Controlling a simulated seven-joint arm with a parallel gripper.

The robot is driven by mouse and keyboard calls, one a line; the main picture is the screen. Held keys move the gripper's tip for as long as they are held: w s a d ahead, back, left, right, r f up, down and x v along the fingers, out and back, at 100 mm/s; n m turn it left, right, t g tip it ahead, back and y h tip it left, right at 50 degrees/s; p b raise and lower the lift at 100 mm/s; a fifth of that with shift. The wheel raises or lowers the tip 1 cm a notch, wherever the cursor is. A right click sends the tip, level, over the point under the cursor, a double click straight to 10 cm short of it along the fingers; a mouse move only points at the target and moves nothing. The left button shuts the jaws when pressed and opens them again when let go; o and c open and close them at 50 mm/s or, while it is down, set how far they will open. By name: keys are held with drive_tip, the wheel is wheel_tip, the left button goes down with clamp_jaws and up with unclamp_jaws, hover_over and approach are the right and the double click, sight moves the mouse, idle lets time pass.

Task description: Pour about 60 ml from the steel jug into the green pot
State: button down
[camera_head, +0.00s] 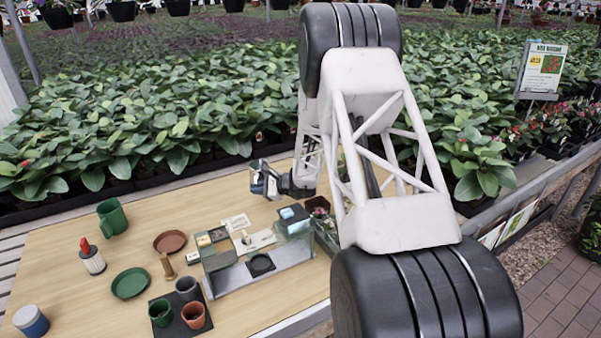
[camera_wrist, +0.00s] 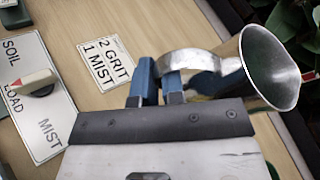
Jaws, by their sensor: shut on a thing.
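The steel jug (camera_wrist: 272,68) shows in the wrist view with its wide mouth toward the upper right. My gripper (camera_wrist: 160,82) has its blue fingers closed on the jug's curved band-like handle. In the head view my gripper (camera_head: 270,181) is at the back of the bench, and jug and fingers are hard to tell apart there. The jug's contents are hidden. The small green pot (camera_head: 160,317) stands upright on a dark square mat (camera_head: 181,329) at the front, well to the left of and nearer than my gripper.
A grey pot (camera_head: 187,289) and a terracotta pot (camera_head: 195,318) stand beside the green pot. A green mug (camera_head: 112,217), green saucer (camera_head: 130,284), brown saucer (camera_head: 170,242) and red-topped cylinder (camera_head: 92,261) stand left. A box station (camera_head: 285,270) and lettered plate (camera_wrist: 38,95) lie near my gripper.

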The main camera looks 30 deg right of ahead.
drive_tip(key=s+d+f+m+t+h, duration=0.2)
drive_tip(key=s+d+m+h, duration=0.1)
drive_tip(key=s+d, duration=0.2)
drive_tip(key=shift+s+d+f+m+t+h, duration=0.15)
drive_tip(key=shift+d+f+m+t+h, duration=0.2)
drive_tip(key=shift+d, duration=0.35)
drive_tip(key=shift+d+m, duration=0.1)
drive_tip(key=shift+m, duration=0.15)
drive_tip(key=w+d+r+m+g+y, duration=0.3)
drive_tip(key=w+d+r+m+y, duration=0.2)
drive_tip(key=r+m, duration=0.3)
drive_tip(key=shift+w+d+r+m, duration=0.25)
drive_tip(key=shift+d+r+m, duration=0.15)
drive_tip(key=shift+d+r, duration=0.4)
drive_tip(key=shift+w+d+m+g, duration=0.25)
drive_tip(key=shift+w+d+m, duration=0.05)
drive_tip(key=shift+m, duration=0.1)
idle(0.6)
drive_tip(key=shift+w+d+r+y, duration=0.2)
drive_tip(key=shift+w+d+y, duration=0.05)
drive_tip(key=shift+d, duration=0.05)
